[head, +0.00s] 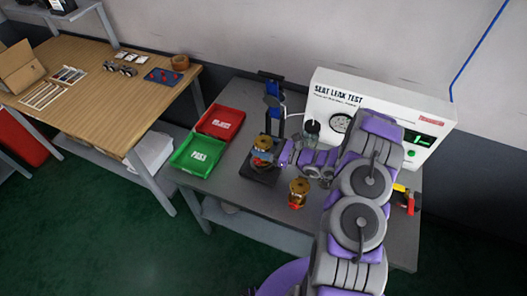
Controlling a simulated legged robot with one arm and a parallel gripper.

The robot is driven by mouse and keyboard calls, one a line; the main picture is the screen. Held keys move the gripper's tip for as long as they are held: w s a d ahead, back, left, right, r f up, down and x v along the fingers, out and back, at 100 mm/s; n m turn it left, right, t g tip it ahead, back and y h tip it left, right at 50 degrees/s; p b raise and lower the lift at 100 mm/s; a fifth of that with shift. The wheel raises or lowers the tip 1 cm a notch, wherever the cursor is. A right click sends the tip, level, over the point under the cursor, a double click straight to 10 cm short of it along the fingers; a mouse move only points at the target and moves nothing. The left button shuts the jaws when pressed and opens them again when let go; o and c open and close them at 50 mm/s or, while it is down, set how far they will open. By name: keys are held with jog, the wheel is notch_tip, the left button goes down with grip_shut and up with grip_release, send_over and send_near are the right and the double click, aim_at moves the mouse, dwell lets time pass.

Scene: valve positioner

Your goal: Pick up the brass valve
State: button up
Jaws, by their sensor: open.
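Two brass valves with red-orange parts show in the head view. One brass valve (263,145) is on the black base (262,174) of the blue test stand (272,95). The other brass valve (298,194) stands upright on the grey bench in front of my arm. My gripper (279,156), purple and grey, is open. It reaches leftward close beside the valve on the stand, with its tips at that valve's right side. I cannot tell whether they touch it. The fingertips are small and partly hidden.
A green PASS tray (196,153) and a red tray (219,122) sit at the bench's left. The white SEAT LEAK TEST unit (338,92) stands behind. A red-and-yellow tool (408,199) lies at right. A wooden table (95,85) stands left; green floor is free in front.

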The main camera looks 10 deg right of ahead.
jog(key=shift+a, duration=0.15)
jog(key=shift+d, duration=0.4)
jog(key=c, duration=0.5)
jog(key=shift+s+a, duration=0.1)
grip_shut()
